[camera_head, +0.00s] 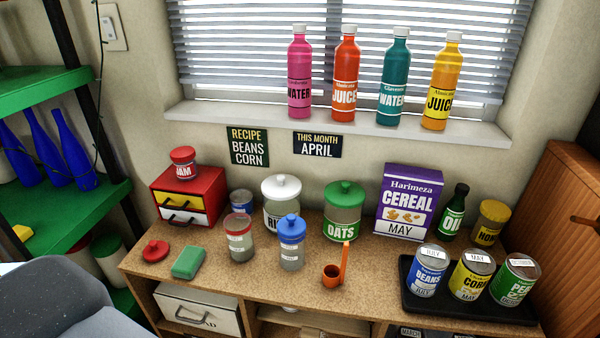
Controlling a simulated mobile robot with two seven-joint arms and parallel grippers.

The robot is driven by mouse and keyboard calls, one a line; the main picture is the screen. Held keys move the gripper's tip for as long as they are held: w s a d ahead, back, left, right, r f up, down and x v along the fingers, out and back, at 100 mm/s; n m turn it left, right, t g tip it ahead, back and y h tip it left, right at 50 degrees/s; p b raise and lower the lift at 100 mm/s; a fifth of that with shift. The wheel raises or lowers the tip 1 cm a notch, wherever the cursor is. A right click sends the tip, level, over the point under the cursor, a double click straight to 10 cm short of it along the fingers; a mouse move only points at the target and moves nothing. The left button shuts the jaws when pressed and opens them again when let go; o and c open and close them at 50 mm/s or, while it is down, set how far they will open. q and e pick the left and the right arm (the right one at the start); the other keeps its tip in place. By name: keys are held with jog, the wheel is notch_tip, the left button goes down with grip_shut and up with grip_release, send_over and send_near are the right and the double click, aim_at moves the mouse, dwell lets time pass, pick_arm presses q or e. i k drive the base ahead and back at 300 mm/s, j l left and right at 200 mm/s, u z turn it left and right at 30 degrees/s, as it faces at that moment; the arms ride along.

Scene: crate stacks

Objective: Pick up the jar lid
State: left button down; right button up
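A red jar lid (156,250) with a small knob on top lies on the left end of the wooden counter (345,258). It sits left of a green block (188,262), apart from it. A clear jar (240,240) with a red band near its top stands farther right; I cannot tell what closes it. Neither of my grippers is in view. A grey rounded shape, which may be part of my arm, fills the lower left corner.
A red drawer box (190,178) with a jam jar (183,162) on top stands behind the lid. A blue-lidded jar (291,245), an orange scoop (334,275) and a black tray (415,302) with cans stand rightward. Counter is clear around the lid's front and left.

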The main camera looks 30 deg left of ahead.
aim_at(156, 250)
jog(key=u, duration=1.35)
